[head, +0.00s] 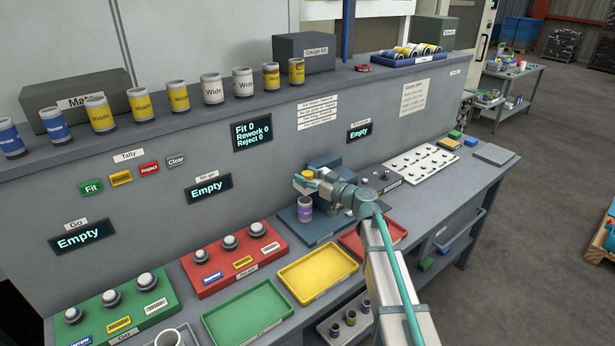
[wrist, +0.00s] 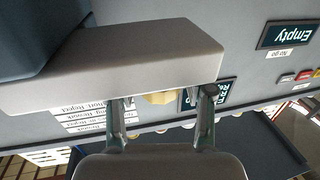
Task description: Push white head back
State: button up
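The white head (wrist: 125,65) is a large pale block that fills the upper left of the wrist view, joined to a dark blue body (wrist: 40,30). In the head view it is small and mostly hidden by my gripper, beside the blue fixture (head: 325,168). My gripper (wrist: 162,105) has its two fingers apart, with the fingertips close to the edge of the white head; I cannot tell if they touch. It also shows in the head view (head: 308,184) above the fixture's base plate. A purple-labelled cylinder (head: 305,209) stands upright on that base plate (head: 290,222).
Red (head: 371,237), yellow (head: 318,272) and green (head: 248,315) trays lie along the bench front. A green button panel (head: 124,311) and a red one (head: 236,256) stand left. A white pegged board (head: 421,161) lies right. Labelled cylinders line the shelf above.

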aim_at(325, 169)
grip_shut()
jog(key=shift+w+d+f+b, duration=0.1)
jog(key=shift+w+d+b, duration=0.05)
jog(key=shift+b, duration=0.15)
jog(key=w+d+b, duration=0.2)
jog(key=b, duration=0.1)
jog(key=w+d+b, duration=0.2)
jog(key=d+b, duration=0.1)
jog(key=b, duration=0.1)
jog(key=shift+w+d+f, duration=0.1)
jog(key=shift+w+f, duration=0.05)
jog(key=shift+w, duration=0.25)
jog(key=shift+w+d+b, duration=0.4)
jog(key=shift+d+b, duration=0.1)
jog(key=shift+r, duration=0.3)
jog(key=shift+o, duration=1.9)
grip_release()
jog(key=shift+d, duration=0.15)
